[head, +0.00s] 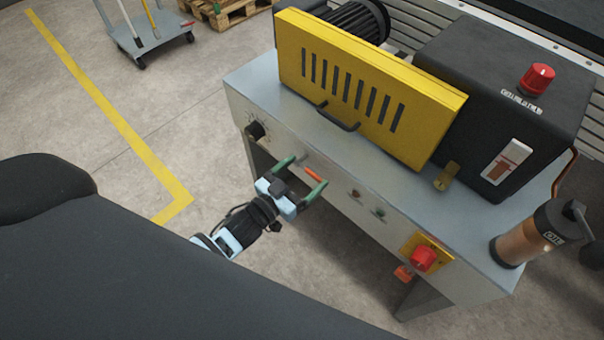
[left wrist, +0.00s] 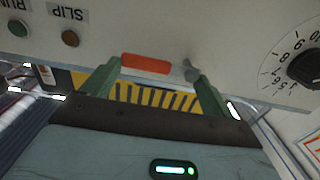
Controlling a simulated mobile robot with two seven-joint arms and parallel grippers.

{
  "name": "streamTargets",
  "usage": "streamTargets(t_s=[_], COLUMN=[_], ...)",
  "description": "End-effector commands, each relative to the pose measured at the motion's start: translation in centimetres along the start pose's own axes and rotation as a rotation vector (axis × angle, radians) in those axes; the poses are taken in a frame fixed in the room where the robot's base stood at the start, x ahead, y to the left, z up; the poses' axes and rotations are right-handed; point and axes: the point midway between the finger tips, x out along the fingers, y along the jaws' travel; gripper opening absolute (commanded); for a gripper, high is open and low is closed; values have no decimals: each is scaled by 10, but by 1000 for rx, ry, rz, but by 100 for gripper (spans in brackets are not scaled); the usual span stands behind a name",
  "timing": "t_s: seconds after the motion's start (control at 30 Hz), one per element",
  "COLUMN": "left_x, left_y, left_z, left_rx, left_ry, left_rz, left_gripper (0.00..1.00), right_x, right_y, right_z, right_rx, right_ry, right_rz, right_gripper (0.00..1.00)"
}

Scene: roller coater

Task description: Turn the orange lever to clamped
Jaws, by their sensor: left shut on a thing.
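The orange lever (head: 312,174) is on the machine's grey front panel, between the dial and the small lamps. In the left wrist view the lever (left wrist: 146,64) lies nearly level across the picture, its grey pivot end (left wrist: 191,71) on the right. My left gripper (head: 303,177) has its green fingers set wide, one at each end of the lever. In the left wrist view the gripper (left wrist: 156,88) is shut on the lever lengthwise, from orange tip to grey end. No clamped marking is readable. My right gripper is not in view.
A black dial (head: 256,131) is left of the lever. Small lamps (head: 378,211) and a red stop button (head: 423,259) are to its right. The yellow guard (head: 365,85) with a black handle stands above on the machine top. The floor in front is clear.

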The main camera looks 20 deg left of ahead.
Motion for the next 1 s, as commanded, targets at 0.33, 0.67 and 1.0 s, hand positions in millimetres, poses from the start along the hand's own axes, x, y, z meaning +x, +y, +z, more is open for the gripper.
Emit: streamTargets(t_s=[0.33, 0.67, 1.0], left_x=[0, 0, 0], left_y=[0, 1, -1], left_z=[1, 10, 22], left_rx=[24, 209, 528], left_ry=[0, 0, 0], left_rz=[1, 0, 0], left_gripper=[45, 45, 45], right_x=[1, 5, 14], right_y=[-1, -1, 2], right_z=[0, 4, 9], right_rx=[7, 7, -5], right_ry=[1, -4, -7], right_rz=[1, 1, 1], right_gripper=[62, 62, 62])
